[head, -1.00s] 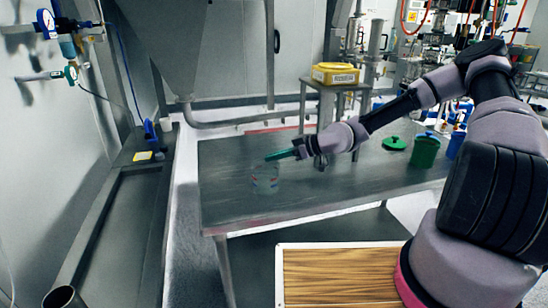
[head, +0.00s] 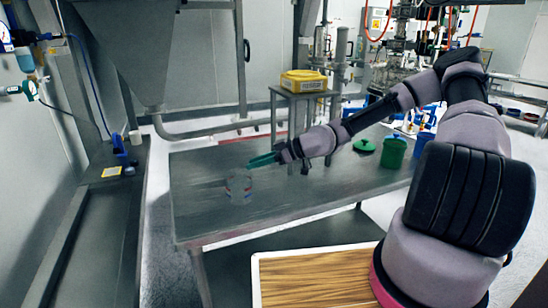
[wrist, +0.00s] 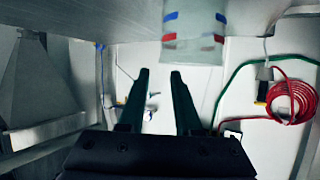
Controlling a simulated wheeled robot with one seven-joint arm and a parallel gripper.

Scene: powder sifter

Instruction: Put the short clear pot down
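The short clear pot (head: 238,189) has red and blue marks and stands upright on the steel table (head: 290,205), near its left end. It also shows at the top of the wrist view (wrist: 195,40), right of the fingers. My gripper (head: 264,160) is just above and to the right of the pot in the head view, apart from it. In the wrist view its two dark fingers (wrist: 159,72) are spread with a gap and nothing between them.
A green pot (head: 395,154), a green lid (head: 364,146) and a blue container (head: 424,145) are at the table's right end. A yellow box (head: 304,82) sits on a stand behind. A hopper (head: 145,50) hangs at the back left. The table's middle is mostly clear.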

